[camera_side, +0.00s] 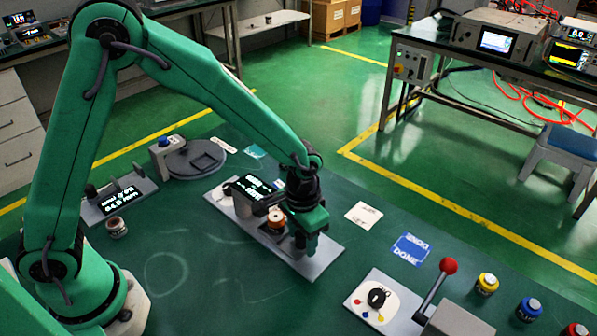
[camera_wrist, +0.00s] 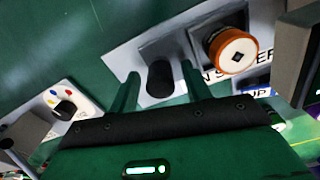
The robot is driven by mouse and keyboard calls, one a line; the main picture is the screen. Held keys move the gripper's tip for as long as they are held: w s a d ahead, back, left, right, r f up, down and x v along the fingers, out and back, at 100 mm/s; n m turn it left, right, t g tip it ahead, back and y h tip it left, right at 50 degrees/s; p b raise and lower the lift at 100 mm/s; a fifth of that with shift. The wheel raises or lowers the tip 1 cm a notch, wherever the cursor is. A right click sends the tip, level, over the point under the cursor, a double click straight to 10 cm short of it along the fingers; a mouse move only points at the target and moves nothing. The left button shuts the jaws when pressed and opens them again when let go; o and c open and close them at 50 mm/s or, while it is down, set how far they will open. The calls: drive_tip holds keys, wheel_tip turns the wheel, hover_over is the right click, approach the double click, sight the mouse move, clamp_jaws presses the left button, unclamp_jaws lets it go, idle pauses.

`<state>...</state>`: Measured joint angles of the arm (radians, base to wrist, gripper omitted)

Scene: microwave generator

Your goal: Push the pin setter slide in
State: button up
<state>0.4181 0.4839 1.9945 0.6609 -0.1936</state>
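The pin setter is a grey base plate (camera_side: 322,255) with a copper-orange round part (camera_side: 276,219) beside a dark display block (camera_side: 252,188). In the wrist view, the base plate (camera_wrist: 122,58) bears a partly hidden "N SETTER" label, the orange-rimmed part (camera_wrist: 232,52) and a black knob (camera_wrist: 160,79), which looks like the slide's handle. My gripper (camera_side: 306,248) is low over the plate's near right part. In the wrist view, my gripper (camera_wrist: 160,88) has its fingers apart on either side of the knob, with visible gaps. Contact with the knob cannot be told.
A lever with a red ball (camera_side: 449,266), a panel with a black dial (camera_side: 377,299) and coloured buttons (camera_side: 487,284) stand at the right. A round grey fixture (camera_side: 195,158) is at the back left. A small copper spool (camera_side: 116,228) stands left. The table centre-left is clear.

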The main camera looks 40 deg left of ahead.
drive_tip(key=shift+r, duration=0.1)
drive_tip(key=shift+r, duration=3.85)
drive_tip(key=shift+n, duration=0.3)
drive_tip(key=n, duration=0.4)
drive_tip(key=shift+r+n, duration=0.3)
drive_tip(key=shift+f, duration=0.2)
drive_tip(key=shift+f, duration=3.75)
